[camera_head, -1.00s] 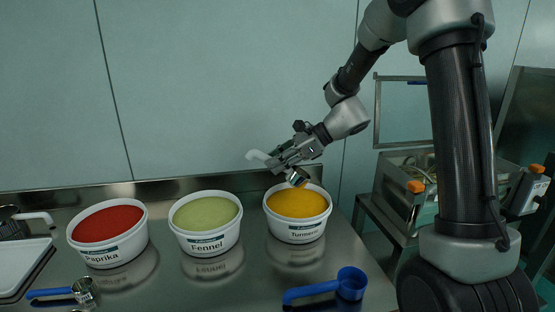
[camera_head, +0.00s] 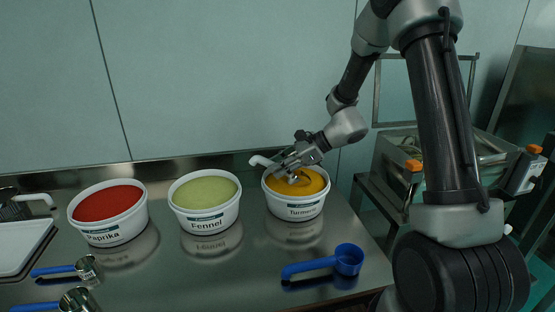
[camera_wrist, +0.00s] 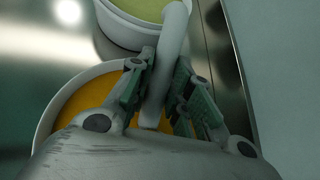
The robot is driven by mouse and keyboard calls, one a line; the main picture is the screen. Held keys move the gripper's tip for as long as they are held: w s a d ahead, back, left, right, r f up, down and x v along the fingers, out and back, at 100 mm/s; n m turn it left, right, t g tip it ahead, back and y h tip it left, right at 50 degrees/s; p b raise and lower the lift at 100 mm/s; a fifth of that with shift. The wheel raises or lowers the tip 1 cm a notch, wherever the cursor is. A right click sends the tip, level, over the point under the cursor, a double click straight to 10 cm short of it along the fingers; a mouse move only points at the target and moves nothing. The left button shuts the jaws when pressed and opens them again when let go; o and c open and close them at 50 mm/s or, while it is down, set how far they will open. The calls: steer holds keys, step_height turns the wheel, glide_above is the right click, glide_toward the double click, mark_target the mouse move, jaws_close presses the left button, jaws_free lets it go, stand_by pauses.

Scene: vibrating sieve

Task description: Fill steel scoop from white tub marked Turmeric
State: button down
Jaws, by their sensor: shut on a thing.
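The white tub marked Turmeric (camera_head: 297,207) stands on the steel table, rightmost of the tubs, holding yellow-orange powder (camera_head: 312,182). My gripper (camera_head: 287,163) is over this tub, shut on the white handle (camera_head: 262,161) of a scoop. The handle also shows between the fingers in the wrist view (camera_wrist: 172,50). The scoop's steel bowl (camera_head: 299,177) is down at the powder and looks partly sunk in it. How full it is cannot be made out. In the wrist view the tub's rim (camera_wrist: 48,122) shows below the gripper.
The Fennel tub (camera_head: 207,222) with green powder and the Paprika tub (camera_head: 112,232) with red powder stand to the left. A blue scoop (camera_head: 345,260) lies in front. Two blue-handled steel scoops (camera_head: 88,267) and a white-topped board (camera_head: 22,245) lie at left. The sieve machine (camera_head: 430,165) stands right.

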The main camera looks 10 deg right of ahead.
steer(key=shift+d+f, duration=0.25)
steer(key=shift+f, duration=0.5)
steer(key=shift+d+f, duration=0.2)
steer(key=shift+f, duration=0.5)
steer(key=shift+s+d+f, duration=0.1)
steer(key=shift+d, duration=0.8)
